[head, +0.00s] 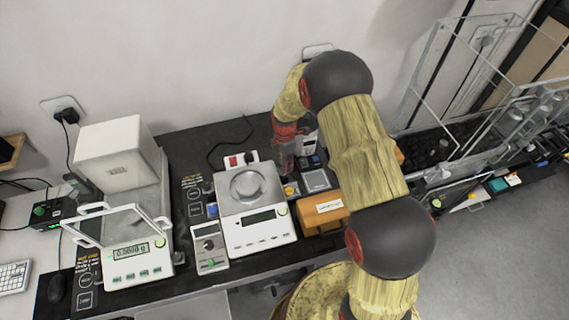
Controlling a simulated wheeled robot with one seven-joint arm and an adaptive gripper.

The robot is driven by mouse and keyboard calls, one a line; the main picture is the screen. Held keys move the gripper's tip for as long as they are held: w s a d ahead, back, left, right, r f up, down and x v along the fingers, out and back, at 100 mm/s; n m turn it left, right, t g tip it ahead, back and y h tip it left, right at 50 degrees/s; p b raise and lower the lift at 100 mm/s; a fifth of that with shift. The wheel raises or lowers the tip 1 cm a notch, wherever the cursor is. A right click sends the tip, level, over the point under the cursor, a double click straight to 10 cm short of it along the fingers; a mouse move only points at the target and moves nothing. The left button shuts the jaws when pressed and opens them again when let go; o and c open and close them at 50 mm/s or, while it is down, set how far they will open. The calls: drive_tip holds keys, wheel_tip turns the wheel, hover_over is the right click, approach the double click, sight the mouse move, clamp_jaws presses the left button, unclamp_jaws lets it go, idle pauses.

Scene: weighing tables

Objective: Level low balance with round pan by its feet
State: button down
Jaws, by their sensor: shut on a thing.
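The low balance (258,232) is a white box with a display on its front and a round pan (247,186) on its grey top plate. It stands on the black table mat. My gripper (287,170) points down beside the balance's back right corner. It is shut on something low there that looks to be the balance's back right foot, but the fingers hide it. The other feet and any level bubble cannot be made out.
A taller balance with an open glass shield (125,225) stands at left. A small grey meter (209,247) stands close against the low balance's left side. An orange-brown box (318,213) and small devices crowd its right side. A red switch block (236,161) lies behind.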

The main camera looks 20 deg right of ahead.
drive_tip(key=shift+m, duration=0.6)
drive_tip(key=c, duration=1.5)
unclamp_jaws()
drive_tip(key=shift+r, duration=0.1)
wheel_tip(320, 180, up, 12)
